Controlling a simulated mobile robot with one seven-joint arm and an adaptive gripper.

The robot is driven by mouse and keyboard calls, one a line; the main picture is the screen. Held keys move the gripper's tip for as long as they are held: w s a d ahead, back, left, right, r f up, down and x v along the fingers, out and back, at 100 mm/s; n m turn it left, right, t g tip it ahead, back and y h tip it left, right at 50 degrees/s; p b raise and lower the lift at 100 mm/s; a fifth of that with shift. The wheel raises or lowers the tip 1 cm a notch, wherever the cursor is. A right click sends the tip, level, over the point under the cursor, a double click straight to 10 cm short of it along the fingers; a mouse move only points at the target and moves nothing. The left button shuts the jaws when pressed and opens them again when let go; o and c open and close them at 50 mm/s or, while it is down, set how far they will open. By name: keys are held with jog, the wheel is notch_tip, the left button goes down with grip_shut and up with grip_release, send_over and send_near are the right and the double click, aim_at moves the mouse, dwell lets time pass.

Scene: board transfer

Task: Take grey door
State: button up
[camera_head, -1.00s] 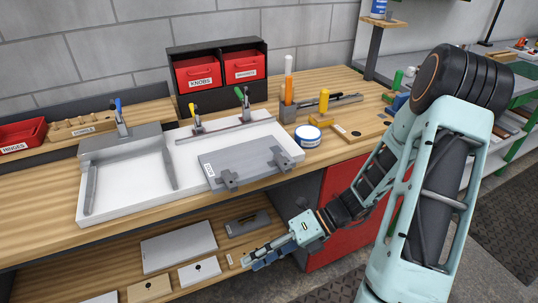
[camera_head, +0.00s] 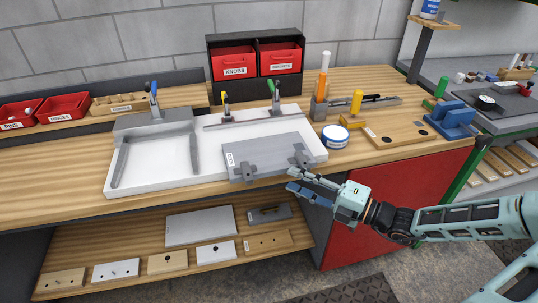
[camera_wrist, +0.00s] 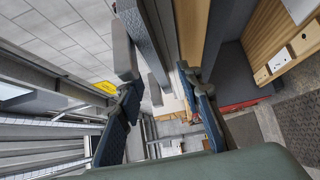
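A grey door panel (camera_head: 262,150) with a white label and two dark grey fittings lies in the right white tray (camera_head: 312,140) on the bench. A second plain grey panel (camera_head: 202,227) lies on the lower shelf. My gripper (camera_head: 294,181) is in front of the bench edge, close to the right fitting (camera_head: 301,160) of the labelled panel. Its fingers are spread with nothing seen between them; they also show apart in the wrist view (camera_wrist: 155,68). I cannot tell whether a fingertip touches the fitting.
Red bins (camera_head: 233,63) stand at the back. A round blue-and-white tin (camera_head: 335,137) and an orange-topped tool holder (camera_head: 319,105) stand right of the tray. A second white tray (camera_head: 140,180) is at left. Small boards lie on the lower shelf (camera_head: 110,254).

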aim_at(279, 172)
jog(key=x, duration=0.7)
jog(key=shift+w+a+r+b, duration=0.1)
jog(key=shift+a+r+b, duration=0.1)
jog(key=shift+a+b, duration=0.1)
jog(key=shift+c, duration=0.2)
grip_shut()
jog(key=shift+r, duration=0.1)
